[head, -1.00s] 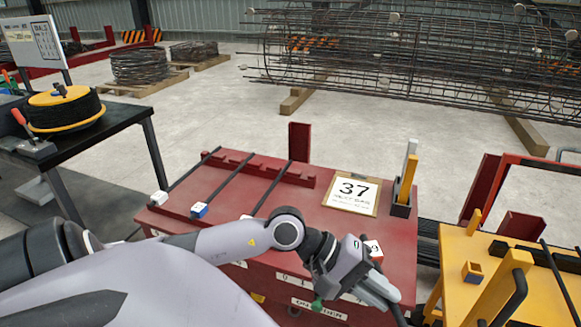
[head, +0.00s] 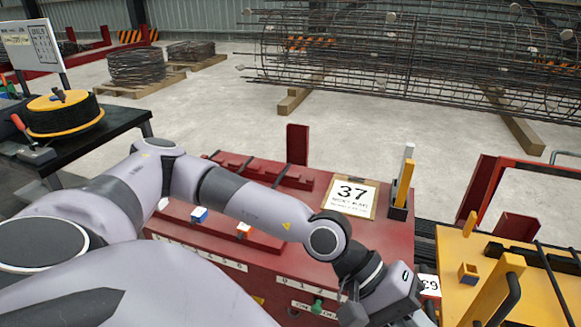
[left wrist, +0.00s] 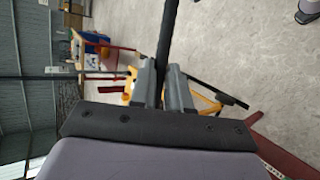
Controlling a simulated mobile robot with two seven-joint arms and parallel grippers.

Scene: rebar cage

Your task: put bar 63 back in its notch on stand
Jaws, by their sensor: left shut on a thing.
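My left gripper (head: 412,304) is at the bottom of the head view, in front of the red stand's (head: 385,240) right side. In the left wrist view, its two fingers (left wrist: 163,88) are shut on a dark bar (left wrist: 169,35), which runs up out of the picture. A white tag with upside-down digits that look like 63 (head: 430,284) shows just right of the gripper in the head view. Bars with a blue-and-white tag (head: 199,214) and an orange-and-white tag (head: 244,230) lie on the stand. My arm hides part of the stand and its front number strip. My right gripper is not in view.
A card reading 37 (head: 351,196) and a holder with a yellow and a grey upright (head: 403,187) stand on the red stand. A yellow stand (head: 455,255) is close on the right. A black table (head: 100,140) is at left. A large rebar cage (head: 420,60) lies behind.

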